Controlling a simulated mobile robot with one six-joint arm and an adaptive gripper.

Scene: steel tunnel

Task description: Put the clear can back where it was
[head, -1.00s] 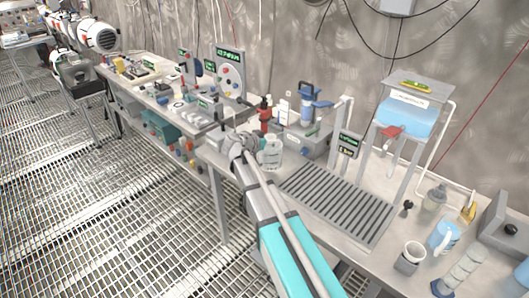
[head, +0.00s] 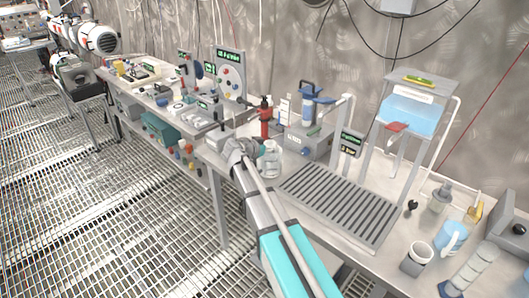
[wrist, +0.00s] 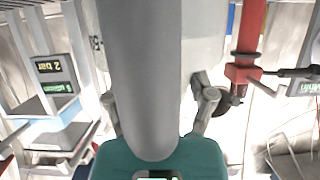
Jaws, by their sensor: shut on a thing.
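The clear can (head: 271,161) is a pale see-through container at the near left end of the right bench, left of the slatted drain tray (head: 338,205). My gripper (head: 243,152) is at its left side and shut on it. In the wrist view, the pale can wall (wrist: 205,45) with dark lettering fills the space beyond my gripper (wrist: 157,105). A wide grey shape in front hides the middle of the can and most of the grip. I cannot tell whether the can's base touches the bench.
A red bottle (head: 265,118) stands just behind the can, also near it in the wrist view (wrist: 247,50). A blue-topped device (head: 308,108) and a small display (head: 351,143) are behind. A grey cup (head: 416,259) and blue jug (head: 451,236) stand at right.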

